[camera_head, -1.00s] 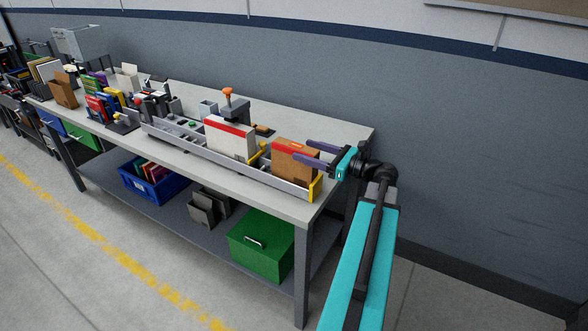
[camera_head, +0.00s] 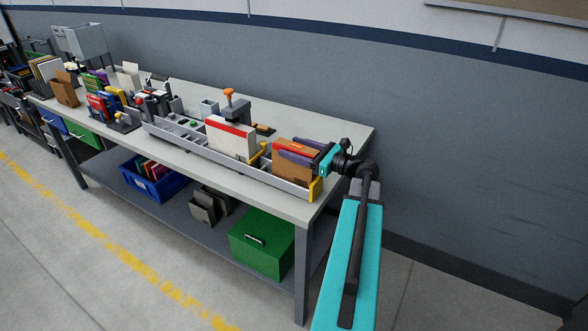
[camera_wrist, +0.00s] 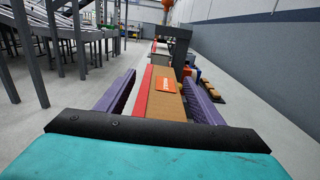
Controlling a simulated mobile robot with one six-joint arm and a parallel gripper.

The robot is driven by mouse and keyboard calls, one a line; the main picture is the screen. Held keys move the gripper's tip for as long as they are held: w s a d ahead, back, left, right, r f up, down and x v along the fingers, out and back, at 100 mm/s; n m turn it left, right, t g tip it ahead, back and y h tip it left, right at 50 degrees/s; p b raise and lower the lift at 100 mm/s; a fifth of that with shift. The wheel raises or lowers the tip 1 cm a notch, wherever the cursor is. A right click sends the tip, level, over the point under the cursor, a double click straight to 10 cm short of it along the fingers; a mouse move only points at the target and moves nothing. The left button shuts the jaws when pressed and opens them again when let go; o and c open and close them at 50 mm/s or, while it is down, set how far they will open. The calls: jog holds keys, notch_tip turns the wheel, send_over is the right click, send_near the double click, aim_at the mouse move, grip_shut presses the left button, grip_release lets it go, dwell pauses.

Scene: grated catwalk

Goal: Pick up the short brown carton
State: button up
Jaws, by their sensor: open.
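The short brown carton (camera_head: 284,170) has a red band along its top and stands upright near the right end of a long grey tray (camera_head: 268,177) on the workbench. My gripper (camera_head: 304,151) is at the carton, with one purple finger along each broad side. In the wrist view the brown carton (camera_wrist: 165,105) lies between the two open fingers, with its red strip on the left and an orange label on top. A gap shows between the carton and the right finger. Contact on the left side cannot be told.
A white carton with a red top (camera_head: 231,138) stands farther left in the tray. A yellow divider (camera_head: 262,152) is between the two cartons. A grey press with an orange knob (camera_head: 235,105) stands behind. The bench top's right end (camera_head: 352,140) is bare.

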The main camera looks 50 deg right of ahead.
jog(key=c, duration=1.4)
jog(key=shift+r, duration=0.1)
jog(key=shift+c, duration=0.2)
jog(key=shift+r+b, duration=0.85)
jog(key=shift+r, duration=4.1)
